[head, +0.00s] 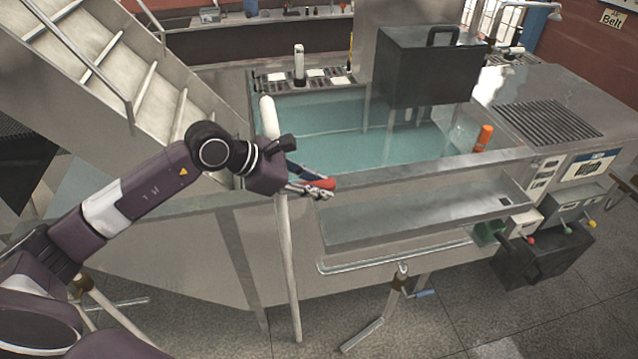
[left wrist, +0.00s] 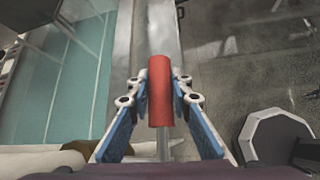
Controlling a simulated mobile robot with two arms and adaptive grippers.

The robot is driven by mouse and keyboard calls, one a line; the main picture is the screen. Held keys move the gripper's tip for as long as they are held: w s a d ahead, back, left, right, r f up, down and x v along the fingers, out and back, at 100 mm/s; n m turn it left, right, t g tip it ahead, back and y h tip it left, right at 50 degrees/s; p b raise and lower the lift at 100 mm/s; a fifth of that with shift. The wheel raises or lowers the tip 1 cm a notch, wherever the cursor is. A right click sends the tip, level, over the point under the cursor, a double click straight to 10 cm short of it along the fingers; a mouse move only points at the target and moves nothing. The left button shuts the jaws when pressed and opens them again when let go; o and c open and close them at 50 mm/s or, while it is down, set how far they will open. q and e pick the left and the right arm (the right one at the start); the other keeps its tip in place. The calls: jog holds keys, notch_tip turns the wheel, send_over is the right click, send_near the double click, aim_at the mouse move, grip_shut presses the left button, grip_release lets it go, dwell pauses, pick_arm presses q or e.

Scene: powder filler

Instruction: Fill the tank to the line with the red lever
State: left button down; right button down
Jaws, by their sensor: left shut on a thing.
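The tank (head: 462,161) is a large metal basin holding teal liquid (head: 345,147); the liquid also shows at the left of the left wrist view (left wrist: 75,85). My left gripper (head: 318,191) is at the tank's front edge, shut on the red lever (head: 323,183). In the left wrist view, the red lever's cylindrical handle (left wrist: 160,92) sits between the two blue-padded fingers of the left gripper (left wrist: 160,84). The lever's lower part is mostly hidden. My right gripper is not in view.
A white post (head: 287,270) stands beside my left gripper. Metal stairs (head: 150,85) rise at the left. A dark box (head: 420,65) is over the tank. An orange cylinder (head: 483,138) stands at its right edge. Small coloured knobs (head: 568,230) are at the right. Open floor lies in front.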

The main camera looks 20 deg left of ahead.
pick_arm(q)
jog(key=c, duration=1.7)
grip_release()
jog(key=shift+f, duration=0.15)
jog(key=shift+c, duration=0.2)
jog(key=v, duration=1.2)
